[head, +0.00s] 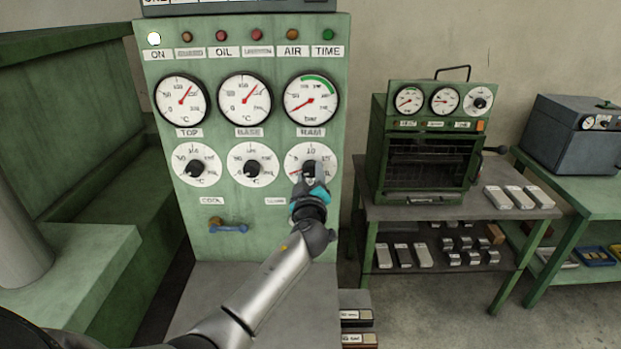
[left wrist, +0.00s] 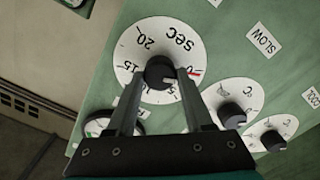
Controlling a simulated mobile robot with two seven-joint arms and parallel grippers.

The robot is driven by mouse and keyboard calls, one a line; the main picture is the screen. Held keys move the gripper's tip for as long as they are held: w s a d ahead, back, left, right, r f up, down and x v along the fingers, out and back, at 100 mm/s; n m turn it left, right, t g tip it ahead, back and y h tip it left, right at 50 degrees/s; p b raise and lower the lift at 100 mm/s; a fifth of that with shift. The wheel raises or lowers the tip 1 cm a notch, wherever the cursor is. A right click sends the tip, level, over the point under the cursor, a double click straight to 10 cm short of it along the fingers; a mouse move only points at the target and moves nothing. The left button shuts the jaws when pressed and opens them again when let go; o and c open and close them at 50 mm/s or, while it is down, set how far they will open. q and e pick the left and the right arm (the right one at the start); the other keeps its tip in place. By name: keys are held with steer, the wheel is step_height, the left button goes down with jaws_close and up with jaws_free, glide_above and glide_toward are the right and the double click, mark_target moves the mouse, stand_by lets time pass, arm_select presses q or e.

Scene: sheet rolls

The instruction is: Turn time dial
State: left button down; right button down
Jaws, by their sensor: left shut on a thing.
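The time dial (head: 294,158) is the right one of the lower row on the green panel. Its white face, marked SEC, shows close in the left wrist view (left wrist: 148,42), with a red mark near 0. My left gripper (head: 311,173) reaches it from below. In the left wrist view my left gripper's two fingers (left wrist: 161,82) stand on either side of the dial's black knob (left wrist: 159,70) and are shut on it. In the head view the fingers hide much of the knob and the lower part of the face. My right gripper is not in view.
Two more dials, the middle one (head: 237,164) and the left one (head: 181,166), sit beside it. Round gauges (head: 310,88) are above, and a blue-handled lever (head: 228,228) is below. A small green oven (head: 388,165) stands on a table at right.

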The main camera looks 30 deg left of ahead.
arm_select(q)
steer(key=m+b, duration=0.1)
steer(key=m, duration=0.2)
steer(key=shift+f+b, duration=0.1)
steer(key=shift+b, duration=0.25)
steer(key=m, duration=0.4)
steer(key=shift+b, duration=0.4)
steer(key=m, duration=0.4)
steer(key=shift+m, duration=0.3)
steer(key=m, duration=0.4)
steer(key=shift+m, duration=0.3)
steer(key=m+p, duration=0.1)
steer(key=m, duration=0.3)
steer(key=m+p, duration=0.2)
steer(key=m, duration=0.3)
steer(key=m+p, duration=0.1)
steer(key=m, duration=0.3)
steer(key=shift+m+p, duration=1.2)
steer(key=shift+m, duration=1.4)
